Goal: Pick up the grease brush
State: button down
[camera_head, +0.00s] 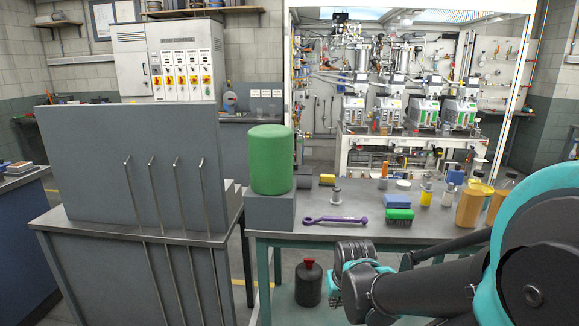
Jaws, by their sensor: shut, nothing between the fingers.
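A small brush-like block (399,215) with a green top and dark underside lies on the workbench, right of centre. I cannot tell for sure whether it is the grease brush. A purple tool (336,219) with a ring at its left end lies flat to its left. My dark and teal arm fills the lower right and reaches left in front of the bench. No gripper fingers can be made out.
The grey workbench (300,236) carries a green cylinder (271,160) on a grey block, a blue block (397,201), and several bottles, including an amber one (470,206), at the right. A dark red-capped bottle (308,283) stands below.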

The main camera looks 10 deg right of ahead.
aim_at(385, 165)
jog(key=i+j+z, duration=0.1)
jog(key=z, duration=0.35)
jog(key=i+j+z, duration=0.25)
jog(key=z, duration=0.15)
jog(key=i, duration=0.05)
